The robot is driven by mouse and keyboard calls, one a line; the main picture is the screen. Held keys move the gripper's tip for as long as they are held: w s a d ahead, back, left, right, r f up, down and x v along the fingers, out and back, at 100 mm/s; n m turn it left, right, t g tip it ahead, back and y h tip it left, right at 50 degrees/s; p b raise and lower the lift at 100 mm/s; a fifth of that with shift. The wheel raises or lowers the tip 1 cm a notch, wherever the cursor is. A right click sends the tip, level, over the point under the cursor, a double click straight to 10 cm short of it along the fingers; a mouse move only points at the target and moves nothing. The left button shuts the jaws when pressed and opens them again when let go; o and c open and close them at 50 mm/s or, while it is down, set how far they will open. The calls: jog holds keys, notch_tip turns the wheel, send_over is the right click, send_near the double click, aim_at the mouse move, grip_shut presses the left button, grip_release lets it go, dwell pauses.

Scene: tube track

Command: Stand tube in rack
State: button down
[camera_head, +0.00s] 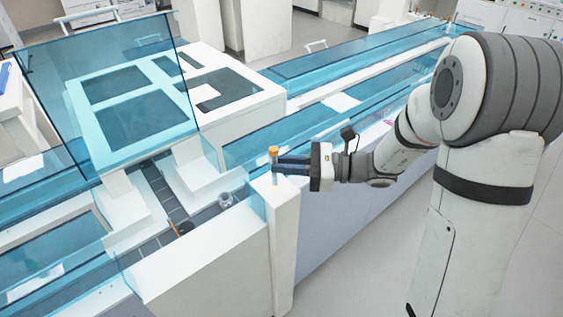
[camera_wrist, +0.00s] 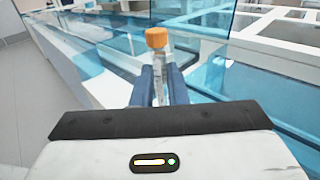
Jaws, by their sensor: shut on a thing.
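The tube has an orange cap and a clear body. My gripper (camera_head: 278,165) is shut on the tube (camera_head: 274,152) and holds it upright, with the cap above the fingers. In the wrist view the tube (camera_wrist: 157,62) stands between the two blue fingers (camera_wrist: 158,88). In the head view it is over or beside the white corner post of the track housing; I cannot tell the exact gap. I cannot make out a rack for certain in either view.
A dark track (camera_head: 155,190) runs in a channel left of my gripper. A small round clear holder (camera_head: 225,200) and a brown-orange item (camera_head: 182,222) sit in it. Blue transparent panels (camera_head: 95,85) and the white corner post (camera_head: 284,240) stand close by.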

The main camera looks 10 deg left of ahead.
jog(key=shift+f, duration=0.15)
jog(key=c, duration=1.4)
grip_release()
jog(key=shift+o, duration=0.2)
jog(key=shift+d, duration=0.1)
jog(key=d, duration=0.7)
jog(key=shift+w+d, duration=0.3)
